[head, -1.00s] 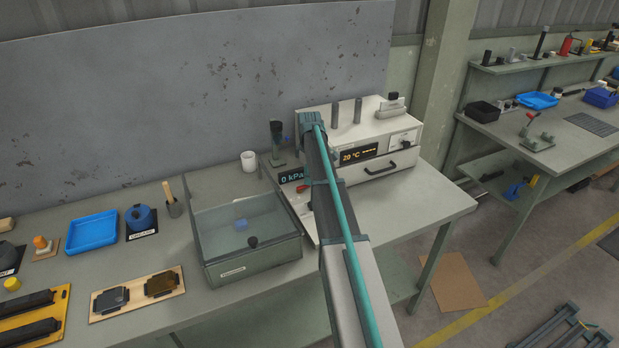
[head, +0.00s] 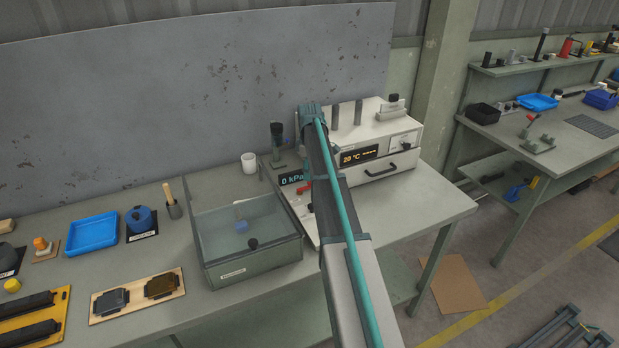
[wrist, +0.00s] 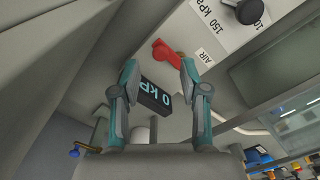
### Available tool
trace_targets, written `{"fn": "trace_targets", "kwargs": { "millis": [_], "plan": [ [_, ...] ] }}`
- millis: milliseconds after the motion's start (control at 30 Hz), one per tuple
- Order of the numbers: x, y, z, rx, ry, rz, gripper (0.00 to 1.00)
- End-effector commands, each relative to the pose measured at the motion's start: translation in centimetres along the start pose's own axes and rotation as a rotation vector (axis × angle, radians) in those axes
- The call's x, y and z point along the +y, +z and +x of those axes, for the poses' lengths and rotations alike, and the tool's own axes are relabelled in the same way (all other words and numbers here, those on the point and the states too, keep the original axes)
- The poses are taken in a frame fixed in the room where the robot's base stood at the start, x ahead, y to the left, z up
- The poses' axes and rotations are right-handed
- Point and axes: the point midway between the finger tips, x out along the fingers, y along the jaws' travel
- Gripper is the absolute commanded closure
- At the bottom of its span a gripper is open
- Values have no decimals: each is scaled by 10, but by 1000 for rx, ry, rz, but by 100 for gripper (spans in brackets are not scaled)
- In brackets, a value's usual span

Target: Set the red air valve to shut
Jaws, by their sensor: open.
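The red air valve handle (wrist: 165,54) shows in the wrist view on a pale panel, close to a small AIR label (wrist: 202,55). My gripper (wrist: 158,76) is open, with its two fingertips apart. The handle appears in the gap beyond the tips, nothing visibly held between them. In the head view a bit of the red valve (head: 306,186) shows left of my arm, below the 0 kPa display (head: 291,178). My arm hides the gripper and part of the panel there.
A black knob (wrist: 248,10) sits on the panel near the 150 kPa marking. A clear-lidded chamber (head: 247,235) stands left of the panel. A white oven unit (head: 400,135) with a temperature display stands behind and right. The bench front right of my arm is clear.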

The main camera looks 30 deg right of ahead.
Motion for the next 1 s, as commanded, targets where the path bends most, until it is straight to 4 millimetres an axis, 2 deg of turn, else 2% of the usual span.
{"fn": "trace_targets", "kwargs": {
  "millis": [200, 400, 600, 1000],
  "plan": [
    [1, -1, -45, 2, 3, 0, 56],
    [1, -1, -74, 1, 1, 0, 56],
    [0, 0, -86, 1, 1, 0, 56],
    [0, 0, -87, 0, 1, 0, 56]
  ]
}}
